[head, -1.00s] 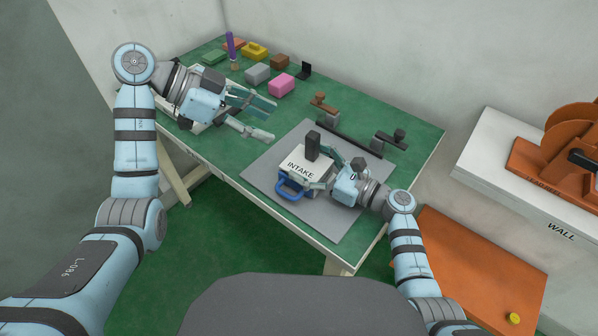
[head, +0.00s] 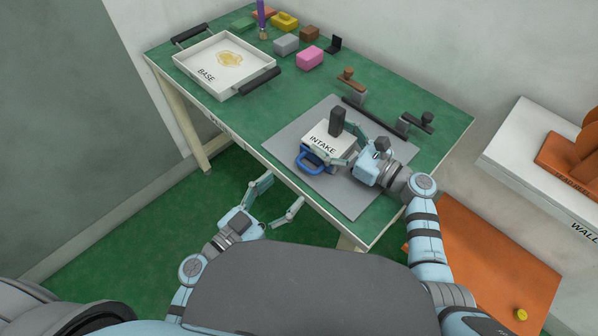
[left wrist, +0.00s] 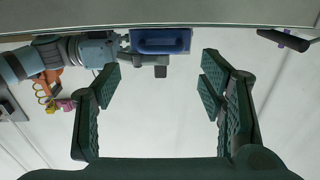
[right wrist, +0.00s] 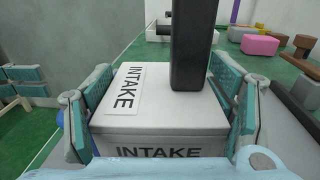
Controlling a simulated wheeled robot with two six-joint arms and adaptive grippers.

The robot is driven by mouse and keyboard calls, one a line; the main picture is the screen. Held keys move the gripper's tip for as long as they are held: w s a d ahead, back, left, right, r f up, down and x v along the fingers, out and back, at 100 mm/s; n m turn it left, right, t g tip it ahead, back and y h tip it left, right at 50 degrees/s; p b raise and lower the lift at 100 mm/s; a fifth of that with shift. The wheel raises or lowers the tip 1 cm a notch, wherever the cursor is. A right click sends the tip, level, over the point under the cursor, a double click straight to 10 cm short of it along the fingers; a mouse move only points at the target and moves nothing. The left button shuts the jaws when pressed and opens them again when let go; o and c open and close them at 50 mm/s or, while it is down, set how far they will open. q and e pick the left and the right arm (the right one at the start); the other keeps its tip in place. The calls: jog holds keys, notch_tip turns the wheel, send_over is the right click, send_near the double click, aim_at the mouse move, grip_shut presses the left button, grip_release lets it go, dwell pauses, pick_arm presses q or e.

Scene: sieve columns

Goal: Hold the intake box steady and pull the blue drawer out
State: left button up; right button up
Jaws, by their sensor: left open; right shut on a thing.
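The white intake box (head: 322,133) stands on a grey mat, with a dark post (head: 337,120) rising from its top. The blue drawer handle (head: 311,161) sticks out of its near side, toward the table's front edge. In the left wrist view the blue drawer (left wrist: 160,41) lies ahead, between the open fingers in the picture. My right gripper (head: 345,146) is shut on the box; the right wrist view shows its fingers on both sides of the box (right wrist: 158,120). My left gripper (head: 285,187) is open and empty, off the table's front edge, apart from the handle.
A white BASE tray (head: 245,88) with dark handles and a yellowish patch inside stands at the back left. Several coloured blocks, including a pink one (head: 309,57), lie behind. Brown and black fittings (head: 352,84) stand by the mat (head: 352,205). A WALL shelf (head: 520,145) is at right.

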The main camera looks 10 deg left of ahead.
aim_at(300, 183)
pick_arm(q)
jog(key=x, duration=0.6)
jog(key=shift+w+d, duration=0.25)
jog(key=shift+w, duration=0.05)
